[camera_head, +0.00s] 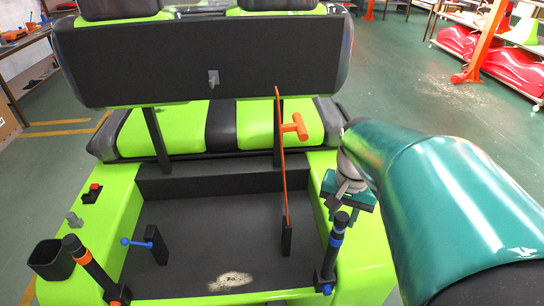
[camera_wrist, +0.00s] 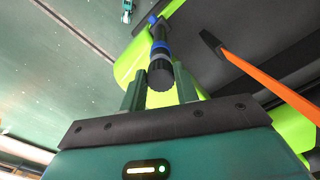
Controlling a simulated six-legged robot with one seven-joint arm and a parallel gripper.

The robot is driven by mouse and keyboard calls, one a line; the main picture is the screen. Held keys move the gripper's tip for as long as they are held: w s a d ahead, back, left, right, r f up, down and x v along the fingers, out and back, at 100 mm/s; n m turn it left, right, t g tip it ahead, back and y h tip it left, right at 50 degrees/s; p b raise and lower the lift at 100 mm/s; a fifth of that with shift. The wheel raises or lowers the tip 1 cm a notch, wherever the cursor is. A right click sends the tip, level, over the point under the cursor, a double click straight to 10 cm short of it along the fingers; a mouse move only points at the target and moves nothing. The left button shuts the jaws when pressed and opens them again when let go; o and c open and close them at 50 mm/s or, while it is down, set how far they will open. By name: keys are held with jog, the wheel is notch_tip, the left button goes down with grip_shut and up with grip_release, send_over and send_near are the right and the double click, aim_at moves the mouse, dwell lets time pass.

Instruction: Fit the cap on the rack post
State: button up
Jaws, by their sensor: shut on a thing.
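The black ribbed cap (camera_wrist: 160,76) is between the two green fingers of my gripper (camera_wrist: 160,88), which is shut on it. Just past the cap, in line with it, the black rack post (camera_wrist: 159,32) shows a blue band and a grey ring. In the camera_head view the post (camera_head: 328,264) stands, slightly tilted in the picture, at the right rear corner of the cart. The cap (camera_head: 341,218) is at its upper end, just below my gripper (camera_head: 345,203). I cannot tell whether the cap is fully seated.
A second post (camera_head: 95,271) with an orange band stands at the left corner, beside a black cup (camera_head: 50,260). An upright orange bar (camera_head: 281,160) with an orange handle (camera_head: 295,127) rises left of my gripper. The black cart bed (camera_head: 205,230) holds a blue-knobbed lever (camera_head: 140,243).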

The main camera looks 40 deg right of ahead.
jog(key=shift+f, duration=0.85)
jog(key=o, duration=1.1)
notch_tip(320, 180, up, 14)
jog(key=shift+f, duration=0.1)
